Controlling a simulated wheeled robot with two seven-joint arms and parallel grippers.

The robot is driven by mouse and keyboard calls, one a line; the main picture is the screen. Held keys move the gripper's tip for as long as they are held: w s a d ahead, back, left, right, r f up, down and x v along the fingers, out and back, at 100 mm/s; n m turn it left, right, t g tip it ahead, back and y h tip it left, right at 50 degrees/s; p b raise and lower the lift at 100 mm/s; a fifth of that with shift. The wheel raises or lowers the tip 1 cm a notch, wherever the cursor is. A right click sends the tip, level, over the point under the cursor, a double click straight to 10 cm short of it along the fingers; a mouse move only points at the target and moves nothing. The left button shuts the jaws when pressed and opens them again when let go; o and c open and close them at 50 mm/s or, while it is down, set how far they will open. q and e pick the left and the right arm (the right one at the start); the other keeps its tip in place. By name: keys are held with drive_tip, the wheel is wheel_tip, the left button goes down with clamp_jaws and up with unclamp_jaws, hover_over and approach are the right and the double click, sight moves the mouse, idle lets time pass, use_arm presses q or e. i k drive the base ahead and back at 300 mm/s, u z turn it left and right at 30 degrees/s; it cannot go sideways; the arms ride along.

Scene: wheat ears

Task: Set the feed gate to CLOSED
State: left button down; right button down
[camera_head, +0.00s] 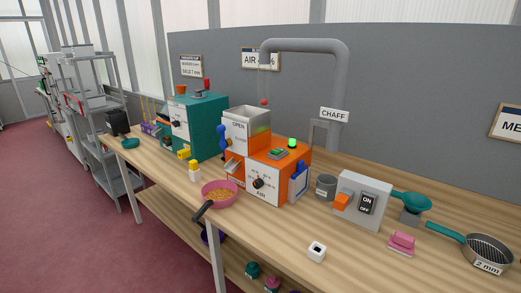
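The feed gate's hopper (247,122) is a grey metal box on top of the orange machine (270,170). Its white front plate carries the word OPEN (238,126), with smaller print below that I cannot read. A blue handle (222,135) sticks out at the plate's left side. Whether the handle marks the gate's position I cannot tell. A black knob (258,183) sits on the AIR dial below, and a green lamp (292,142) on top looks lit. Neither of my grippers is in view.
A pink bowl of grain (231,200) with a dark handle stands before the machine, near the table's front edge. A teal machine (203,125) is to the left. A grey ON/OFF switch box (376,191) and a sieve (487,252) are to the right.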

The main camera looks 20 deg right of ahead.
sight(220, 129)
drive_tip(key=u, duration=0.55)
drive_tip(key=k, duration=1.3)
drive_tip(key=u, duration=0.75)
drive_tip(key=i, duration=4.65)
drive_tip(key=z, duration=1.15)
drive_tip(key=i, duration=1.1)
drive_tip(key=z, duration=1.8)
drive_tip(key=i, duration=0.75)
drive_tip(key=z, duration=0.4)
